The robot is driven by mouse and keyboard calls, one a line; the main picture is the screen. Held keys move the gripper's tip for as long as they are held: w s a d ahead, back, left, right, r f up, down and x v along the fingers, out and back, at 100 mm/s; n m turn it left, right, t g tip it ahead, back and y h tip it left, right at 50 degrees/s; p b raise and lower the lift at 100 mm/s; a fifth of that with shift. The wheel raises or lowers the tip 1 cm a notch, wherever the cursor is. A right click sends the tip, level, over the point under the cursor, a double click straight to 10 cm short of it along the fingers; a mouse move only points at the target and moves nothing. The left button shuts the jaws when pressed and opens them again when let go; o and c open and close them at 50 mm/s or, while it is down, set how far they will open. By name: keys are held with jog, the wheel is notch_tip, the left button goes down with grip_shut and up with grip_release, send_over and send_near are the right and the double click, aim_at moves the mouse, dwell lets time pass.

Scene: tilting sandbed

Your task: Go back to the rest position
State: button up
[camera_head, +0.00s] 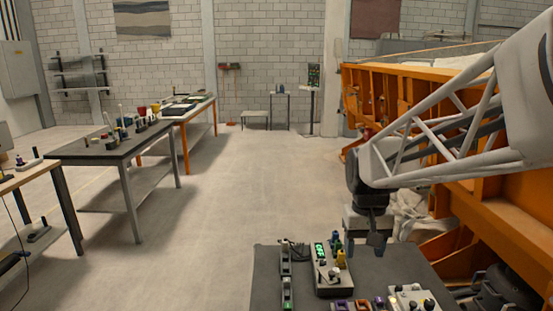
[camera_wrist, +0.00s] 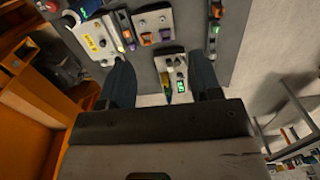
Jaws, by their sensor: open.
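My gripper (camera_head: 367,245) hangs from my white lattice arm at the right of the head view, pointing down above the far right part of a dark grey panel table (camera_head: 266,268). In the wrist view my gripper (camera_wrist: 163,85) shows two dark fingers spread apart. Nothing is between them but the view of the panel below. A control box with a green display (camera_head: 322,262) stands on the table to the left of the gripper. It also shows between and beyond the fingers in the wrist view (camera_wrist: 168,66). The gripper appears apart from it.
An orange sandbed frame (camera_head: 420,100) stands close on the right, behind my arm. A white box with knobs (camera_head: 410,298) and purple-and-orange modules (camera_head: 341,305) sit at the table's front. Grey (camera_head: 100,150) and orange-legged benches stand left. The middle floor is clear.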

jog(key=s+t, duration=0.3)
jog(key=s, duration=1.6)
jog(key=shift+s+a+f, duration=0.15)
jog(key=shift+a+f, duration=0.1)
jog(key=shift+a, duration=0.05)
jog(key=shift+c, duration=0.7)
